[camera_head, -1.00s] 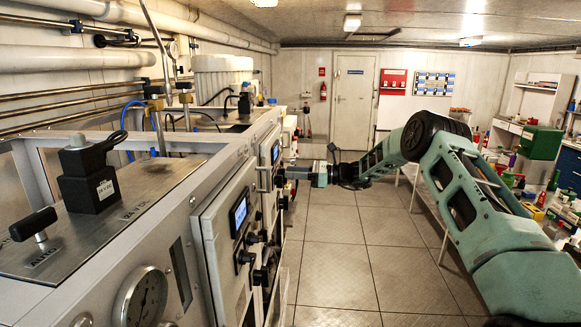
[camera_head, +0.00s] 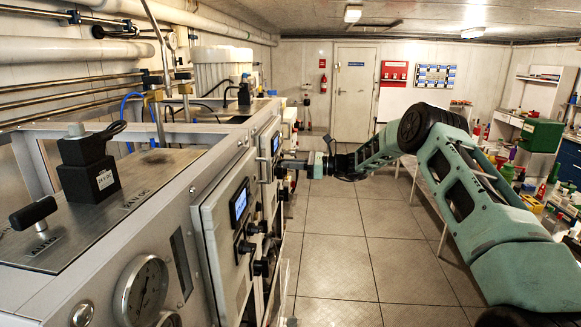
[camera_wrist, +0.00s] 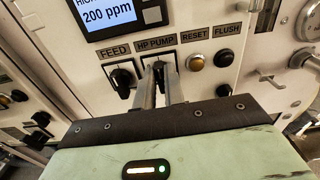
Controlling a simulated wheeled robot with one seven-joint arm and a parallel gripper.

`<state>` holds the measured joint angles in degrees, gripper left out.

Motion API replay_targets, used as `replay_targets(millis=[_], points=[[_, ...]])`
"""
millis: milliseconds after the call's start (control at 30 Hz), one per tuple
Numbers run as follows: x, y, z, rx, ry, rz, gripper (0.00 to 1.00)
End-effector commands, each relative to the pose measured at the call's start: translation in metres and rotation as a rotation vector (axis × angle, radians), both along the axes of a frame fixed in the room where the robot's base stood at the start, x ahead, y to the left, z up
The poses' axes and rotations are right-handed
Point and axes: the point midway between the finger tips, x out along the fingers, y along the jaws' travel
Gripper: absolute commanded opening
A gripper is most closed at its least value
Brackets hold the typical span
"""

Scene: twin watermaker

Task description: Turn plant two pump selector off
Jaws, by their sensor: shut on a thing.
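In the wrist view, my gripper (camera_wrist: 161,78) reaches into a light control panel, with its two metal fingers shut on the HP PUMP selector (camera_wrist: 158,66). Only the dark top of that selector shows between the fingers; its pointer direction is hidden. The HP PUMP label (camera_wrist: 156,44) is above it. In the head view, my gripper (camera_head: 283,166) is at the front of the farther cabinet, and the selector is too small to make out there.
A black FEED selector (camera_wrist: 123,78) sits close on the left. The amber RESET button (camera_wrist: 195,63) and black FLUSH button (camera_wrist: 224,57) are on the right. A display (camera_wrist: 112,14) reading 200 ppm is above. The nearer cabinet has its own display (camera_head: 240,205). The floor (camera_head: 335,250) is clear.

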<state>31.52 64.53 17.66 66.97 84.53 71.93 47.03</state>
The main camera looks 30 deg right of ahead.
Motion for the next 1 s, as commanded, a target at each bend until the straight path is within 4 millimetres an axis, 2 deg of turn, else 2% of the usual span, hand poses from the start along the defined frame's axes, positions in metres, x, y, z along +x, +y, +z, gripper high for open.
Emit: replay_targets(millis=[400,1000], points=[[-0.0016,-0.0001,-0.0099,-0.163,-0.246,-0.002,0.0],[-0.0039,0.0023,-0.0087,-0.461,-0.687,-0.001,0.0]])
